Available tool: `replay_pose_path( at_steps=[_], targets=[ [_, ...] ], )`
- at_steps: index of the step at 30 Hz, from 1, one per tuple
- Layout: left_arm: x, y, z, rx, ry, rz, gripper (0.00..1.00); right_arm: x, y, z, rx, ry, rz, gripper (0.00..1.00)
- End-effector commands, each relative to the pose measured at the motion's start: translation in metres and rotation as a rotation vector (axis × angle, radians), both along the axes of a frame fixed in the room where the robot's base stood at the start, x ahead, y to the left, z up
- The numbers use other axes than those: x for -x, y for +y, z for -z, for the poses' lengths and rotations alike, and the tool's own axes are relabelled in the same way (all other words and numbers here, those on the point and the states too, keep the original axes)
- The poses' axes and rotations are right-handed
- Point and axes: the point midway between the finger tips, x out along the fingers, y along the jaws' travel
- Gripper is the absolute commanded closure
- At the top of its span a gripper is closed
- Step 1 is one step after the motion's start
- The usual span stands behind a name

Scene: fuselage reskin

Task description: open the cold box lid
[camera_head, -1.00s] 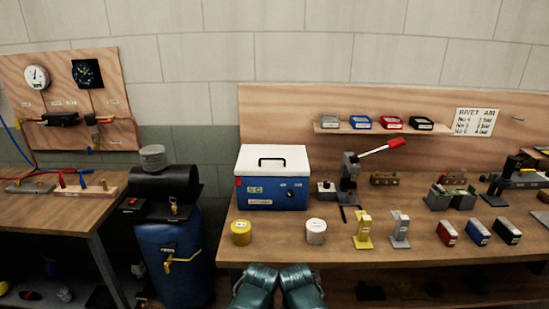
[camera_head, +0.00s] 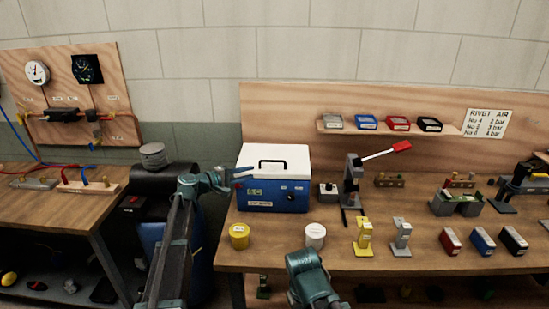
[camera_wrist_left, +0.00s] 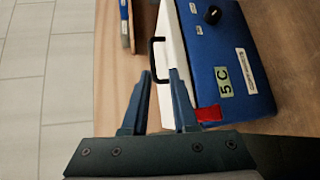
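The cold box (camera_head: 262,194) is blue with a white lid (camera_head: 294,157), and it stands on the bench with the lid closed. A black handle (camera_head: 272,160) stands up on the lid. A red latch-like tab (camera_wrist_left: 208,114) shows on the box in the left wrist view. My left gripper (camera_head: 243,172) is at the box's left side, near the lid's edge. In the left wrist view its fingers (camera_wrist_left: 161,76) are apart and empty, pointing toward the lid and handle; contact cannot be told. Only a link of my right arm shows in the head view; its gripper does not.
A yellow tin (camera_head: 239,236) and a white tin (camera_head: 315,235) stand in front of the box. A lever tool (camera_head: 353,182) stands close to its right. A blue drum (camera_head: 150,240) is left of the bench. A shelf with small boxes (camera_head: 367,122) is behind.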

Motion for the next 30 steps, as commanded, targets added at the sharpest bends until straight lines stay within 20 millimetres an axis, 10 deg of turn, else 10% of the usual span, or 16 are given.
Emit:
replay_pose_path(
  at_steps=[11, 30],
  targets=[
    [-0.018, 0.006, -0.007, 0.048, -0.008, -0.031, 0.73, 0.0, 0.0, 0.001, 0.0, 0.0, 0.0, 0.5],
    [-0.096, -0.074, 0.01, 0.046, -0.007, -0.029, 0.73, 0.0, 0.0, 0.018, 0.0, 0.0, 0.0, 0.5]
  ],
)
